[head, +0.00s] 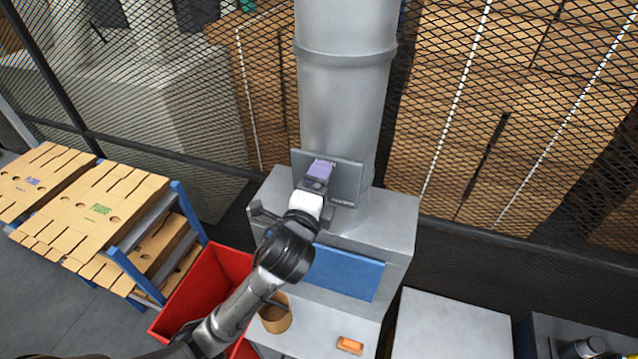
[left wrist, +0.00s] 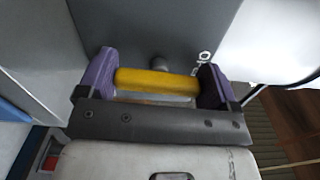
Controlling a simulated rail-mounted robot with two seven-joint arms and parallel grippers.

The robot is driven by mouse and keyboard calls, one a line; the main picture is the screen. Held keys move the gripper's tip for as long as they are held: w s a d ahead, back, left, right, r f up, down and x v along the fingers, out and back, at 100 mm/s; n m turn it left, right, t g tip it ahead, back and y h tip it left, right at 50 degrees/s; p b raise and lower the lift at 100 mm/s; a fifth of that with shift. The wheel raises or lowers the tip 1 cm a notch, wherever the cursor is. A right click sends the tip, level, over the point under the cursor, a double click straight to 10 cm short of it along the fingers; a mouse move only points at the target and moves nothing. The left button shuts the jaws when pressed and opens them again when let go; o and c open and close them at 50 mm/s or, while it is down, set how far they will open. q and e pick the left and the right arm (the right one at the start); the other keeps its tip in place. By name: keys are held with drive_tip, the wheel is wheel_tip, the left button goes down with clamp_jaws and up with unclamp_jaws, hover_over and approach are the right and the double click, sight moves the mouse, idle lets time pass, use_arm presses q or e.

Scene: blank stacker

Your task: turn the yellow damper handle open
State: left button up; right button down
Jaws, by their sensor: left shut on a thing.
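The yellow damper handle (left wrist: 157,82) lies across the space between the purple fingertips of my left gripper (left wrist: 154,88) in the left wrist view. My left gripper is shut on it, with one finger at each end. In the head view my left gripper (head: 319,172) is at the dark plate (head: 346,180) at the foot of the grey duct (head: 345,90). It hides the handle there. A small round stub (left wrist: 158,62) shows behind the handle. My right gripper is in neither view.
The grey cabinet (head: 395,215) stands under the duct, with a blue panel (head: 345,272) on its front. A red bin (head: 205,290) and stacked cardboard blanks (head: 95,205) are at left. An orange object (head: 349,345) and a brown cup (head: 275,316) sit below. Mesh fencing closes the back.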

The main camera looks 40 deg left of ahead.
use_arm(q)
drive_tip(key=shift+n, duration=0.5)
drive_tip(key=o, duration=0.7)
drive_tip(key=shift+o, duration=0.2)
